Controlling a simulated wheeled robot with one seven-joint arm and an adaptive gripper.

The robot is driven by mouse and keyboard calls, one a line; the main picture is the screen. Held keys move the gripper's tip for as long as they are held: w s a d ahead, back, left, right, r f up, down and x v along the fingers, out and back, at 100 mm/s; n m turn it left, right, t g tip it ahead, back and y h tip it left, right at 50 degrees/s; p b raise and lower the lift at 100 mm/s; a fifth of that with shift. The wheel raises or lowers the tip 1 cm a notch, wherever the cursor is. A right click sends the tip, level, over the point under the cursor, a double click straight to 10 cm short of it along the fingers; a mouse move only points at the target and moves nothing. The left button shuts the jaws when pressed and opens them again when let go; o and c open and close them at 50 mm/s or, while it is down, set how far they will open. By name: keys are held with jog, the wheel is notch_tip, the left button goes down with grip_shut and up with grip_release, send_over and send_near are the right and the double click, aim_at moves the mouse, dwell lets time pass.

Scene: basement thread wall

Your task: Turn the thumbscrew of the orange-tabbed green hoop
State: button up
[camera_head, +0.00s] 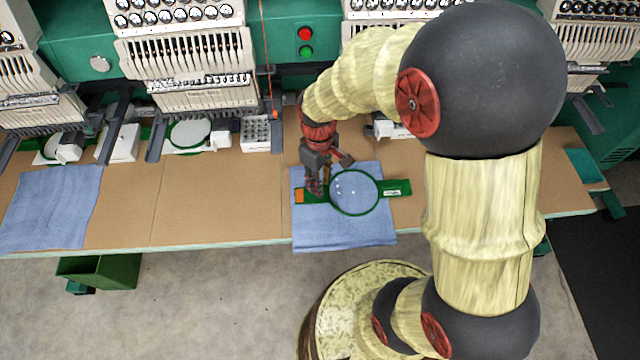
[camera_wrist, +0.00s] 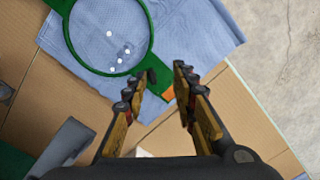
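The green hoop (camera_head: 354,192) lies flat on a blue cloth (camera_head: 340,238), with a green arm and white label (camera_head: 395,191) at its right. Its orange tab (camera_head: 299,197) shows at its left, and an orange patch (camera_wrist: 168,95) shows near my fingers in the wrist view. The hoop's ring (camera_wrist: 68,38) and several white dots inside it show there too. My gripper (camera_head: 314,190) points down at the hoop's left side, by the tab.
The brown table (camera_head: 200,215) has a green front edge. Another blue cloth (camera_head: 50,207) lies at the left. Another hoop (camera_head: 190,132), a white compartment tray (camera_head: 257,133) and embroidery machine heads (camera_head: 185,50) stand behind. A green bin (camera_head: 105,270) is below the table. The table's left middle is clear.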

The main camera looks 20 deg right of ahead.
jog(key=shift+w+d+r+n+t, duration=0.15)
jog(key=shift+w+r+n, duration=0.1)
jog(key=shift+w, duration=0.3)
jog(key=shift+w+a+r+n+t, duration=0.15)
jog(key=shift+w+n, duration=0.1)
jog(key=shift+w, duration=0.3)
jog(key=shift+n, duration=0.5)
notch_tip(320, 180, down, 8)
jog(key=shift+w+r+b, duration=0.1)
jog(key=shift+r+b, duration=0.05)
jog(key=shift+b, duration=0.9)
jog(key=c, duration=0.3)
jog(key=c, duration=0.4)
grip_shut()
